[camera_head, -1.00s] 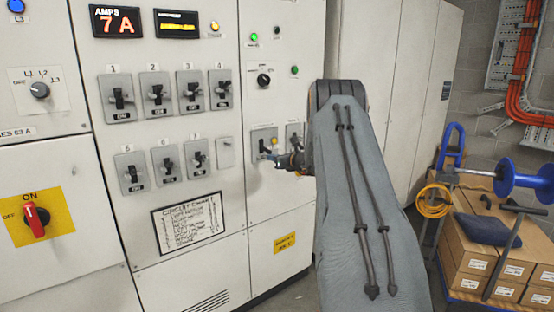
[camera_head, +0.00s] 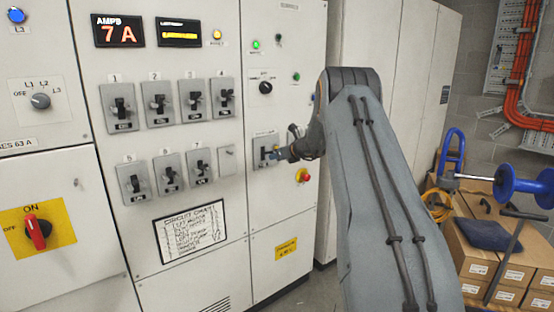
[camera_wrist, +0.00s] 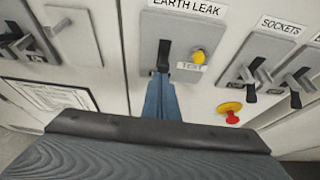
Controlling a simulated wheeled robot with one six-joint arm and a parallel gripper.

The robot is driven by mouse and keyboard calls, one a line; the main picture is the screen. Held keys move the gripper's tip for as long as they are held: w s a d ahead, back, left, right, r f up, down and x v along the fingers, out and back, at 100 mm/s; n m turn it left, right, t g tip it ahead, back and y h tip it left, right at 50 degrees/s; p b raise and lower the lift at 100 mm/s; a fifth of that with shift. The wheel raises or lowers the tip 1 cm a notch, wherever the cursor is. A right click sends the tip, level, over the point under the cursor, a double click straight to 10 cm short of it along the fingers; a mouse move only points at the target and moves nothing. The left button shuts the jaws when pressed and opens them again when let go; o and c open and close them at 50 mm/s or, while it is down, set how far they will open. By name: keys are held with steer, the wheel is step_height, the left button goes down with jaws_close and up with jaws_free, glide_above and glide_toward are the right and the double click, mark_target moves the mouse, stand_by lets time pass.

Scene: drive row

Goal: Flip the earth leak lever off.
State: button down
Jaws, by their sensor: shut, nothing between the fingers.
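The earth leak plate (camera_wrist: 180,28) is a grey switch plate under an "EARTH LEAK" label in the wrist view. Its black lever (camera_wrist: 164,55) stands upright in the left half of the plate. A yellow test button (camera_wrist: 198,56) is to the lever's right. My gripper (camera_wrist: 161,80) shows as narrow blue fingers, shut and empty, just below the lever's lower end; I cannot tell whether they touch. In the head view my gripper (camera_head: 279,154) is in front of the earth leak plate (camera_head: 261,137) and partly covers it.
A red emergency button on yellow (camera_wrist: 229,111) is right of and below the plate. The sockets switch (camera_wrist: 248,72) is to the right, a blank plate (camera_wrist: 73,35) to the left. Numbered switches (camera_head: 160,102) fill the panel's left; boxes (camera_head: 480,250) stand right.

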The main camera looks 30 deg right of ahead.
steer(key=shift+r, duration=0.25)
steer(key=shift+r+p, duration=0.35)
steer(key=shift+r, duration=0.4)
step_height(320, 180, down, 4)
steer(key=s+b, duration=0.2)
steer(key=b, duration=0.2)
steer(key=s+d+r+b, duration=0.1)
steer(key=s+r, duration=0.5)
steer(key=shift+s+d+r+b, duration=0.2)
steer(key=shift+s+r+b, duration=0.15)
steer(key=shift+r, duration=0.05)
